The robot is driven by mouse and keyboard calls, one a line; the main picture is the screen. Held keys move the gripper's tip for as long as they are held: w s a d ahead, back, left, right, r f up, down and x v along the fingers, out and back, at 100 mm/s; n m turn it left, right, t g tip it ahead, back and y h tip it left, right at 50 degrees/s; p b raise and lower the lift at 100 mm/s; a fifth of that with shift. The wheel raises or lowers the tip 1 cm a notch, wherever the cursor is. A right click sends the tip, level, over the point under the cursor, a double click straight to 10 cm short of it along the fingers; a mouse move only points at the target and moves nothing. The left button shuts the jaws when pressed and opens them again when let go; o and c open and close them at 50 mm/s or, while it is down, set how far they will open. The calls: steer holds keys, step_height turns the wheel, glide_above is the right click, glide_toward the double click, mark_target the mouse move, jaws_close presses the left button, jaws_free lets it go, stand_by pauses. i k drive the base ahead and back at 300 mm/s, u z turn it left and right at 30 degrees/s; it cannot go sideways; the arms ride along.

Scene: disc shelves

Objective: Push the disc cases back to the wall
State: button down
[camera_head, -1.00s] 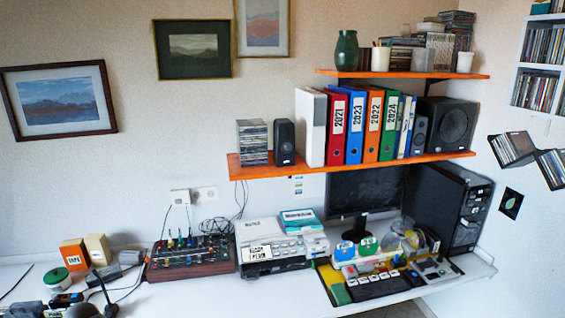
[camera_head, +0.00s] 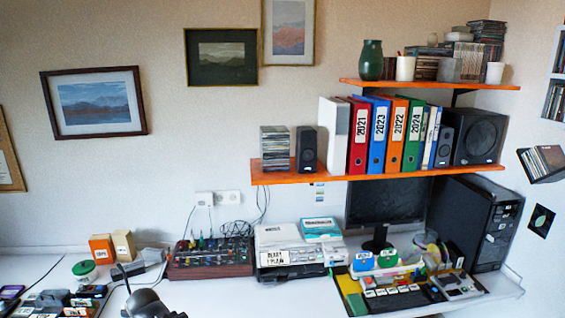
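A stack of disc cases (camera_head: 274,149) stands at the left end of the lower orange shelf (camera_head: 300,177), beside a small black speaker (camera_head: 306,149). Whether a gap lies behind the stack cannot be told. More disc cases are piled on the upper orange shelf (camera_head: 400,85): a low pile (camera_head: 426,68), a middle pile (camera_head: 467,64) and a tall dark pile (camera_head: 487,38). Disc cases (camera_head: 543,161) also lean in a small wall holder at the right.
Binders (camera_head: 375,135) and a large speaker (camera_head: 478,137) fill the lower shelf's right part. The upper shelf also holds a green vase (camera_head: 371,60) and white cups (camera_head: 405,68). Below is a crowded white desk (camera_head: 225,298) with a mixer (camera_head: 210,258), printer and computer tower (camera_head: 480,222).

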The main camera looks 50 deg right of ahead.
mark_target(274, 140)
steer(key=u, duration=0.05)
steer(key=i, duration=1)
steer(key=z, duration=0.05)
